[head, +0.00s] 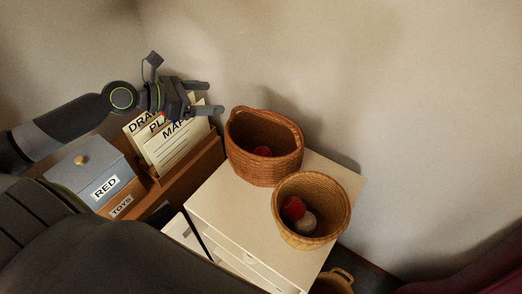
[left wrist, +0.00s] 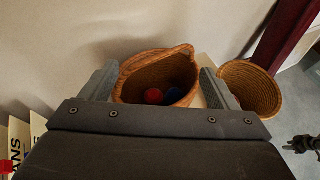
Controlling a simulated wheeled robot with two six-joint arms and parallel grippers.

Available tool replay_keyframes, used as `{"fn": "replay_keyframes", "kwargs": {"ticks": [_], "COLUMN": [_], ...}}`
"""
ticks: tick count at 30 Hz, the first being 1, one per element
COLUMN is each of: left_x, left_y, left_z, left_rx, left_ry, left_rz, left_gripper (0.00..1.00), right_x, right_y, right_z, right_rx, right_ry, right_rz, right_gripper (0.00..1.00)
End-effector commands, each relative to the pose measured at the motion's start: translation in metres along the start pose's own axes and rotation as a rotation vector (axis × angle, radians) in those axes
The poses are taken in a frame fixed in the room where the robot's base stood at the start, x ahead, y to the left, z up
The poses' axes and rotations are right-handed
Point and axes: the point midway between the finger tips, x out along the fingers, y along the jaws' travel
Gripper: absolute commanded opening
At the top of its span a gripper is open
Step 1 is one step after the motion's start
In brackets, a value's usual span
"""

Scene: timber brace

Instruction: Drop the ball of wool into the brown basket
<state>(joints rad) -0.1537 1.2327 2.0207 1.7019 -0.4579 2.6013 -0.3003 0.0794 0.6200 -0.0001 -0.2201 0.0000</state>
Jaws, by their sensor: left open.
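The brown basket (head: 250,172), reddish and with a raised handle rim, stands on a white cabinet. A red round thing (head: 263,152) lies inside it. The left wrist view shows that basket (left wrist: 130,72) between my fingers, with a red ball (left wrist: 153,96) and a blue round thing (left wrist: 174,93) in it. A lighter tan basket (head: 318,236) holds a red thing (head: 293,208) and a pale ball (head: 306,222). I cannot tell which is the ball of wool. My left gripper (head: 215,97) is open and empty, up and left of the brown basket. A dark shape, apparently my right gripper (left wrist: 304,144), is at the wrist view's right edge.
The white cabinet (head: 225,202) has bare top left of the tan basket. A file holder with lettered cards (head: 170,145) stands below my left gripper, beside a grey-lidded RED box (head: 85,170). Another basket (head: 335,281) is low at the bottom. A wall is behind.

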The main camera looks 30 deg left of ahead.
Motion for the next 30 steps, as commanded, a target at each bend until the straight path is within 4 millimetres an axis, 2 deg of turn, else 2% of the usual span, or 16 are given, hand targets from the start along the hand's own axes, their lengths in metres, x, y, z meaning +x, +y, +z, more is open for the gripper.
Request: {"fn": "replay_keyframes", "kwargs": {"ticks": [9, 26, 30], "left_x": [-0.019, -0.021, -0.019], "left_y": [0.0, 0.001, -0.007], "left_z": [0.001, 0.001, -0.009], "left_rx": [0.0, 0.0, 0.056], "left_ry": [0.002, 0.001, 0.013], "left_rz": [0.003, 0.006, -0.01], "left_gripper": [0.82, 0.82, 0.82], "right_x": [-0.006, -0.006, -0.006], "right_y": [0.001, 0.001, 0.001], "right_z": [-0.001, -0.001, -0.001], "right_rx": [0.0, 0.0, 0.0], "right_ry": [0.0, 0.0, 0.0], "right_rz": [0.0, 0.0, 0.0], "right_gripper": [0.36, 0.36, 0.36]}}
